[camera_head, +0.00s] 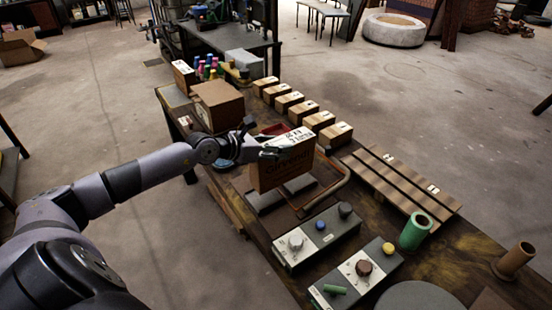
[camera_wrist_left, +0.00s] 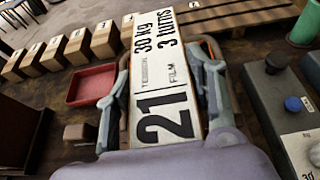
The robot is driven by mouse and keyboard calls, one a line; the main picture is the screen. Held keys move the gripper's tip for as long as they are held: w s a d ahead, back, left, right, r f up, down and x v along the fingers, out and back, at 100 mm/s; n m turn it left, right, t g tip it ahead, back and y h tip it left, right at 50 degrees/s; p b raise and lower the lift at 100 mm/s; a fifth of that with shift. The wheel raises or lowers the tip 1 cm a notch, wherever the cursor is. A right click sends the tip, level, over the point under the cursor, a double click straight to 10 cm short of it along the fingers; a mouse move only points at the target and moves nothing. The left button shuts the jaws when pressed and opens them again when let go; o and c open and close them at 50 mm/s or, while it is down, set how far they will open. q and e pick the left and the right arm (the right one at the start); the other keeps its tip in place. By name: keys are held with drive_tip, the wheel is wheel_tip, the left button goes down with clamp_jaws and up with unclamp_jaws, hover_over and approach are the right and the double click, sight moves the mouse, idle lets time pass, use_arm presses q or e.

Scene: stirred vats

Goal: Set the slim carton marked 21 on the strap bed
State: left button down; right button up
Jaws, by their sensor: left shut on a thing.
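The slim carton marked 21 (camera_head: 283,167) is upright and held above the workbench. Its white top label in the left wrist view (camera_wrist_left: 163,95) reads 21, film, 30 kg, 3 turns. My left gripper (camera_head: 275,150) is shut on the carton's upper part, with one finger on each side of it. A low slatted wooden bed with dark straps (camera_head: 398,187), which looks like the strap bed, lies to the right of the carton, apart from it. Its top is bare except for small white tags. My right gripper is out of view.
A bent pipe frame (camera_head: 333,190) is close to the held carton. Two control boxes (camera_head: 316,240) with knobs and a green cylinder (camera_head: 415,231) stand nearer. Several small boxes (camera_head: 290,102) line the far edge. A larger brown box (camera_head: 217,105) is behind my gripper.

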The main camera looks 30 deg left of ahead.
use_arm(q)
drive_tip(key=shift+f, duration=0.15)
wheel_tip(320, 180, down, 4)
drive_tip(key=shift+w+f+b, duration=0.1)
drive_tip(key=shift+b, duration=0.35)
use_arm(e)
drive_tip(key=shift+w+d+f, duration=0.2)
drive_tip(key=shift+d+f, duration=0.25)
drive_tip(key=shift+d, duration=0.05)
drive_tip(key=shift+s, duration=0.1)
use_arm(q)
drive_tip(key=shift+f, duration=0.2)
drive_tip(key=c, duration=0.7)
unclamp_jaws()
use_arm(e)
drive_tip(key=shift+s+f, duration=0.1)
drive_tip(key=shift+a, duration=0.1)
